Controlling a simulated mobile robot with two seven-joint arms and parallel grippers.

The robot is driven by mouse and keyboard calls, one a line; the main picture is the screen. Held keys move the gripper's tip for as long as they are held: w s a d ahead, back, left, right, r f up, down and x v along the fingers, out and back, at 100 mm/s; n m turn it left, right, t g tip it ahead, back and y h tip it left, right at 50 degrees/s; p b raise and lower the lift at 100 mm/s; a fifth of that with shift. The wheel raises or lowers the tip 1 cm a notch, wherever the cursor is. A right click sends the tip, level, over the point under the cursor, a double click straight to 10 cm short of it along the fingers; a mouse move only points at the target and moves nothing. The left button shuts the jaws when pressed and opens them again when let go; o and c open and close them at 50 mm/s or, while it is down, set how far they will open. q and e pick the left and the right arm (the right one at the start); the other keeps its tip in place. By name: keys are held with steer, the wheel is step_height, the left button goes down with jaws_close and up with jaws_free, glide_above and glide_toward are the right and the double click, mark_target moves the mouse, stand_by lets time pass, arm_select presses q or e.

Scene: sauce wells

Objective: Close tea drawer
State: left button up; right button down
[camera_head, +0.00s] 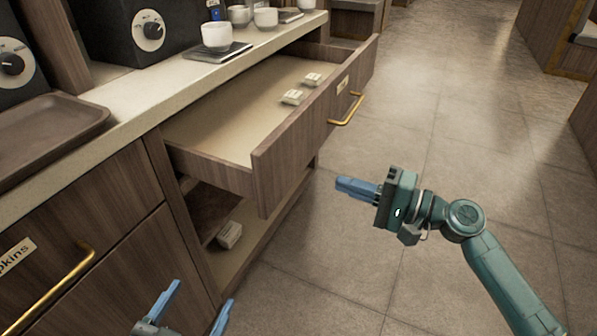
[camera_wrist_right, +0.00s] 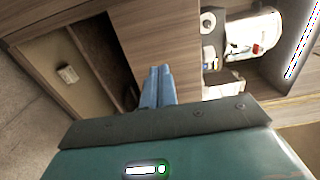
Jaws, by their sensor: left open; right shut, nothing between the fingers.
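The tea drawer (camera_head: 300,150) is pulled out from the wooden counter, with a brass handle (camera_head: 347,110) and a small label on its front. Two small pale boxes (camera_head: 292,97) lie inside it. My right gripper (camera_head: 342,186) is shut and empty, in front of the drawer's near front corner and apart from it in the head view. Its blue fingers (camera_wrist_right: 157,86) point toward wooden panelling in the right wrist view. My left gripper (camera_head: 195,308) is open and empty at the bottom of the head view, near the lower cabinet.
A napkins drawer (camera_head: 100,235) with a brass handle is shut at the left. Below the open drawer is an open shelf with a small box (camera_head: 229,235). A brown tray (camera_head: 45,135) and a white cup (camera_head: 216,36) stand on the countertop. The tiled floor (camera_head: 450,120) is clear.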

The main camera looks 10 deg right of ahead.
mark_target(286, 166)
steer(key=x, duration=1)
steer(key=shift+w, duration=0.1)
steer(key=shift+a, duration=0.1)
